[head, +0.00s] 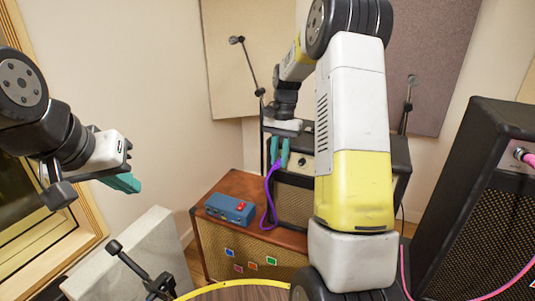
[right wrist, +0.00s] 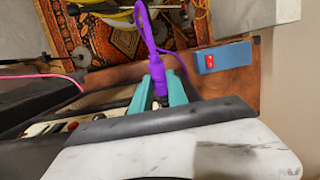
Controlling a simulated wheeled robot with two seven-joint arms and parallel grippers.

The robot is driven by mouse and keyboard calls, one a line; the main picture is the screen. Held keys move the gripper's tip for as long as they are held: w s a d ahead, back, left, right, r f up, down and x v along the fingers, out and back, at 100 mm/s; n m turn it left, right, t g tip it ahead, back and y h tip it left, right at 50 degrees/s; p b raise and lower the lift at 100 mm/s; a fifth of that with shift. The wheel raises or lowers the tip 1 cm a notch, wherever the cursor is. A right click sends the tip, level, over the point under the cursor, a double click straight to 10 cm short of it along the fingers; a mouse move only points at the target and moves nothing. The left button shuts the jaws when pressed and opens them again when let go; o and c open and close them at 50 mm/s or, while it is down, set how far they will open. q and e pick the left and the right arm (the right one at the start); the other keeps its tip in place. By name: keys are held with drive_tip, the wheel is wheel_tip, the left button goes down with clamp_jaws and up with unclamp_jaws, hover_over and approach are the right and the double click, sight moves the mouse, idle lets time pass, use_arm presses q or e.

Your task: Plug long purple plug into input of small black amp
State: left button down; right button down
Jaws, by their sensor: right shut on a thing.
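The small black amp (head: 292,203) stands on a larger brown amp in the head view, with a dark grille and a control panel above it. My right arm covers part of it, and I cannot make out its input. My right gripper (head: 280,152) is shut on the long purple plug (right wrist: 160,88), in front of the amp's panel. In the right wrist view the plug sits between the teal fingers (right wrist: 159,96). Its purple cable (head: 267,205) hangs in a loop below. My left gripper (head: 122,182) is at the left, away from the amps; its finger gap is unclear.
A blue box (head: 230,209) with a red switch sits on the brown amp (head: 215,240), left of the small amp. A big black amp (head: 470,180) with a pink plug (head: 522,155) stands at right. Microphone stands (head: 248,65) rise behind. A grey panel (head: 130,255) is at lower left.

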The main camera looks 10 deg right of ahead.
drive_tip(key=shift+w+d, duration=0.15)
drive_tip(key=shift+w, duration=0.05)
idle(0.4)
drive_tip(key=c, duration=1.2)
unclamp_jaws()
drive_tip(key=v, duration=0.7)
drive_tip(key=shift+r, duration=0.2)
drive_tip(key=shift+s+r, duration=0.15)
drive_tip(key=shift+r, duration=0.25)
drive_tip(key=s+a+r+n+t, duration=0.3)
drive_tip(key=s+r, duration=0.1)
drive_tip(key=s, duration=0.6)
drive_tip(key=s+a+r+n+t, duration=0.3)
drive_tip(key=s+r, duration=0.2)
drive_tip(key=s, duration=0.4)
drive_tip(key=s+a+f+n+t, duration=0.2)
drive_tip(key=s, duration=0.5)
drive_tip(key=shift+s+f+y, duration=0.3)
drive_tip(key=shift+s+y, duration=0.05)
drive_tip(key=shift+y, duration=0.05)
